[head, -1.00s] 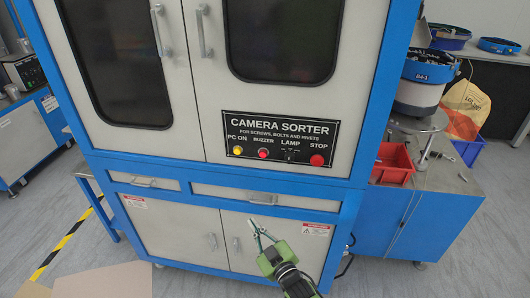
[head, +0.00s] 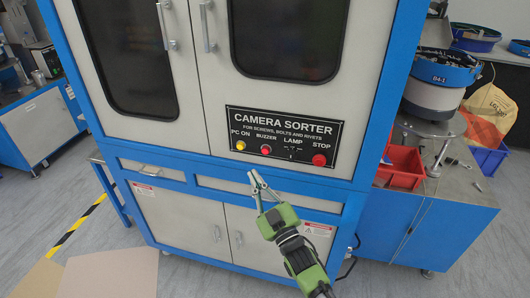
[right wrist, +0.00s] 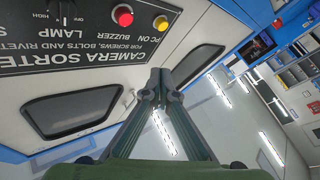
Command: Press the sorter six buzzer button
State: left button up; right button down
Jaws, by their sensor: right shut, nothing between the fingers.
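The camera sorter's black control panel (head: 284,138) shows in the head view, with the red buzzer button (head: 266,150) between the yellow PC ON button (head: 240,145) and the lamp switch. A larger red stop button (head: 319,160) is at the right. My right gripper (head: 255,178) is shut and empty, below and apart from the buzzer button. In the right wrist view the buzzer button (right wrist: 123,16) is above and left of my right gripper's fingertips (right wrist: 157,88). The yellow button (right wrist: 161,23) is above the tips. My left gripper is not in view.
White doors with handles (head: 206,26) are above the panel. Drawers (head: 240,187) and lower cabinet doors (head: 180,215) are below. A red bin (head: 400,167) and a bowl feeder (head: 435,85) stand on the bench at right.

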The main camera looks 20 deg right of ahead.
aim_at(266, 150)
jog(key=w+d+b, duration=0.3)
jog(key=w+d, duration=0.1)
jog(key=w, duration=0.3)
jog(key=shift+d+b, duration=0.35)
jog(key=shift+b, duration=0.05)
dwell(1.2)
jog(key=shift+w+d, duration=0.25)
jog(key=shift+w, duration=0.1)
jog(key=shift+w+d+b, duration=0.25)
jog(key=shift+w+b, duration=0.1)
jog(key=shift+b, duration=0.2)
dwell(0.4)
dwell(0.3)
jog(key=shift+s+a+p, duration=0.5)
jog(key=shift+s, duration=0.25)
